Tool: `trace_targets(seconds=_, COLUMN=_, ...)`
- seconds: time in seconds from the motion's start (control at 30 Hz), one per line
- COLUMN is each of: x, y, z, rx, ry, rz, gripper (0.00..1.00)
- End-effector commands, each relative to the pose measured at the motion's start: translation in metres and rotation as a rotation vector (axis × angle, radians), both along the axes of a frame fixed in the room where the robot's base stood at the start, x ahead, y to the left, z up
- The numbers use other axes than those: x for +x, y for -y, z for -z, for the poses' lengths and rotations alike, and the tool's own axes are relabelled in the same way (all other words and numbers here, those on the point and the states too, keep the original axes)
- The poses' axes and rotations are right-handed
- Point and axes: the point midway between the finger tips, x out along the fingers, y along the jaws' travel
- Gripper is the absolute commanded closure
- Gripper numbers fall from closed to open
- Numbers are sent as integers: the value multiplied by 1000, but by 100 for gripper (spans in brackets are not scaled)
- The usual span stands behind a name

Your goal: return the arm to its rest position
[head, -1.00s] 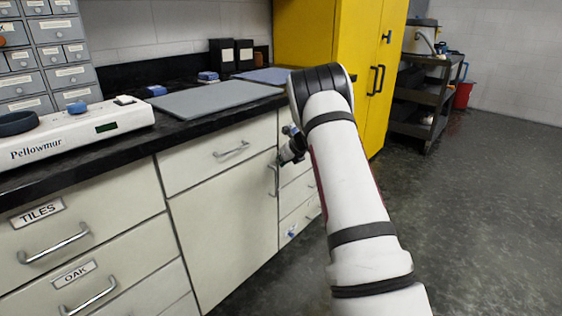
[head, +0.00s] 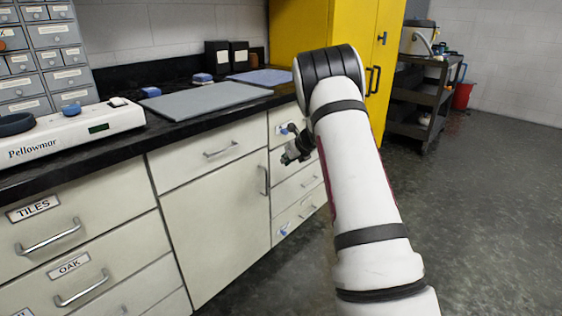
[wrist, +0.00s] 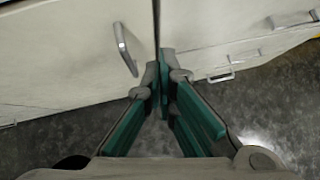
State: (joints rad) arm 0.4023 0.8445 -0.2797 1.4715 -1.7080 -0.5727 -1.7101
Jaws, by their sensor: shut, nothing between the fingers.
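My gripper (wrist: 163,85) is shut and empty in the wrist view, its green-padded fingers together. It points down along the pale cabinet fronts towards the dark floor. In the head view my gripper (head: 291,156) shows small and partly hidden behind my white arm (head: 362,190), in front of the drawers right of the cabinet door (head: 215,225). I cannot tell if it touches the cabinet.
The black counter (head: 110,155) carries a white Pellowmar device (head: 70,135), a grey mat (head: 205,101) and a blue mat (head: 262,77). A yellow cabinet (head: 300,30) and a dark cart (head: 418,100) stand beyond. The floor (head: 480,190) at right is clear.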

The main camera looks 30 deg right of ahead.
Motion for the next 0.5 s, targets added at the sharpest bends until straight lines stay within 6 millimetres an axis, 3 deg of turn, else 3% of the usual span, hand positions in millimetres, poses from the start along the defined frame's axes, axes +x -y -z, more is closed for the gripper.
trace_targets(seconds=0.2, x=-24, y=7, z=-27, rx=-1, ry=0, rz=3, gripper=100)
trace_targets(seconds=0.5, x=-37, y=10, z=-37, rx=0, ry=-1, rz=1, gripper=100)
